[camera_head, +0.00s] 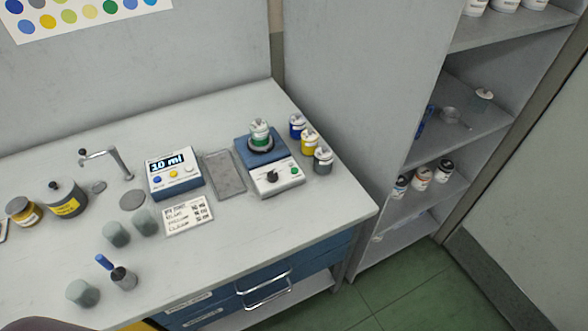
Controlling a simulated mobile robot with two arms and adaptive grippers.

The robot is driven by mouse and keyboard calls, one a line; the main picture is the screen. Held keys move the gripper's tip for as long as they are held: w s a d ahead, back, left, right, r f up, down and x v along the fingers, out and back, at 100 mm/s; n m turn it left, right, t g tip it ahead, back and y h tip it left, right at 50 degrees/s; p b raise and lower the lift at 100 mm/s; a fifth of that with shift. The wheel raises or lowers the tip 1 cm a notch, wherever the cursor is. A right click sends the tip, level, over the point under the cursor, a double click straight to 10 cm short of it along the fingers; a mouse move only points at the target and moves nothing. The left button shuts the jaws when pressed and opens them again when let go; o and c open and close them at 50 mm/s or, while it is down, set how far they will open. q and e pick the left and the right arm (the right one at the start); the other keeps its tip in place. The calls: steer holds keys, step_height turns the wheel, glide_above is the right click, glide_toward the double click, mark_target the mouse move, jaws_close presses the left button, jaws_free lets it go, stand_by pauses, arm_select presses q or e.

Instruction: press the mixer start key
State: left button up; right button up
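The mixer (257,151) stands at the right part of the worktop, a blue unit with a pale sloped front panel. A small jar with a green band (259,132) sits upright on its round plate. The front panel carries a black knob (271,176) and, to its right, a small green key (294,170). No label is readable beside the key. Neither of my grippers is in view, and nothing touches the mixer's panel.
A dosing unit (175,177) reading "10 ml" stands left of a grey tray (223,174). Blue (297,126), yellow (310,142) and grey (323,160) bottles stand close right of the mixer. A card (188,216) lies in front. The worktop before the mixer is clear.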

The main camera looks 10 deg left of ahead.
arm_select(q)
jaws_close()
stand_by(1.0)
